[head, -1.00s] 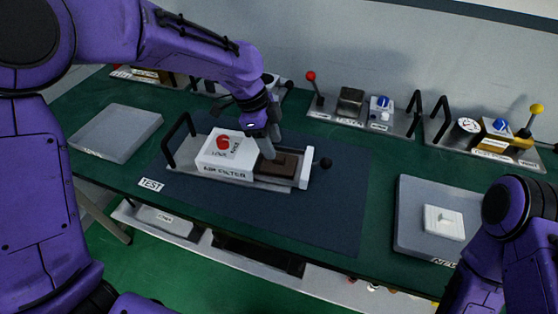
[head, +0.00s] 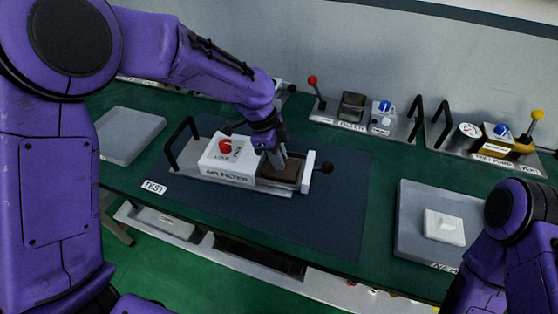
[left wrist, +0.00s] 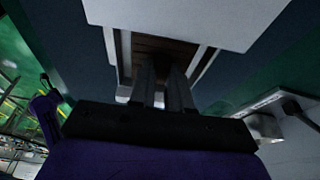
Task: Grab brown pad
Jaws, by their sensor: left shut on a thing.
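The brown pad (head: 286,174) is a dark, flat block in the open slot at the right end of the white AIR FILTER unit (head: 226,161), which has a red knob. My left gripper (head: 280,164) points down at the pad from above, its fingers shut on it. In the left wrist view the brown pad (left wrist: 160,47) lies between pale walls, right at the tips of my left gripper (left wrist: 163,72). I cannot tell whether the pad is lifted from the slot. My right arm shows at the lower right, but its gripper is out of view.
The unit stands on a dark blue mat (head: 330,215) on the green bench. A grey tray (head: 420,200) holds a white block (head: 444,226). Control panels (head: 372,122) line the back.

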